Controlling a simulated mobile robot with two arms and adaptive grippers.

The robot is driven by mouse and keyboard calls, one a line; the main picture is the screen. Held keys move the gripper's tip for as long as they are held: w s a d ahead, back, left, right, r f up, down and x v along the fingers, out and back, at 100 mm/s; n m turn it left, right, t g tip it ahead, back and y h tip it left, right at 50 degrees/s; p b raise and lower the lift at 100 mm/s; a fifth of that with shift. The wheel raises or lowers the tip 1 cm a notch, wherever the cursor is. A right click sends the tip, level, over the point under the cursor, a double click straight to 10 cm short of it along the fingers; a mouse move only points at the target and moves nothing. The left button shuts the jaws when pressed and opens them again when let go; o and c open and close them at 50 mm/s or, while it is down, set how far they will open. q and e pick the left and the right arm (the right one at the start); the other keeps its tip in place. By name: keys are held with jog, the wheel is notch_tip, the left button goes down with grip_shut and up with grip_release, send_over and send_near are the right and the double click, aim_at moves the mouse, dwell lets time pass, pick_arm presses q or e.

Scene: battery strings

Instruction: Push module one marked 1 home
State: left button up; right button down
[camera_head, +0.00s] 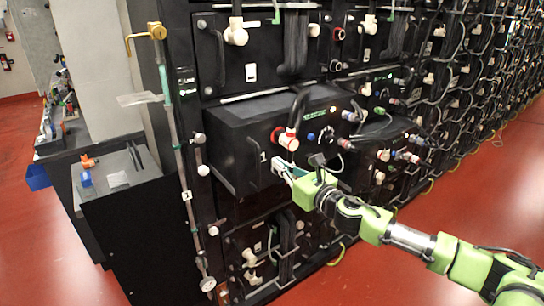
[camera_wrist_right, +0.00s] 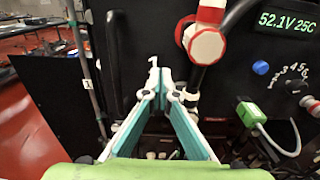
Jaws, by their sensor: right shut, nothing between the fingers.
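Module one (camera_head: 235,125) is a black box standing out from the rack front, farther out than the modules around it. A white "1" marks its front face, and it also shows in the right wrist view (camera_wrist_right: 146,28). Its face has a black handle, a red-and-white connector (camera_head: 287,139), a blue knob and a lit display reading 52.1V 25C. My right gripper (camera_head: 279,168) is shut and empty, with its fingertips (camera_wrist_right: 160,78) at the lower front of module one, just below the "1". I cannot tell whether they touch the face. My left gripper is out of view.
A vertical pipe (camera_head: 178,150) with valves runs beside the rack's left edge. A black cabinet (camera_head: 118,183) with small items on top stands farther left. Other modules (camera_head: 265,255) with cables fill the rack. The red floor (camera_head: 440,200) is open at right.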

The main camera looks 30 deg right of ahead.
aim_at(266, 154)
jog(key=w+p, duration=0.1)
jog(key=w, duration=0.2)
jog(key=shift+a+r, duration=0.1)
jog(key=shift+w, duration=0.5)
jog(key=shift+w, duration=0.1)
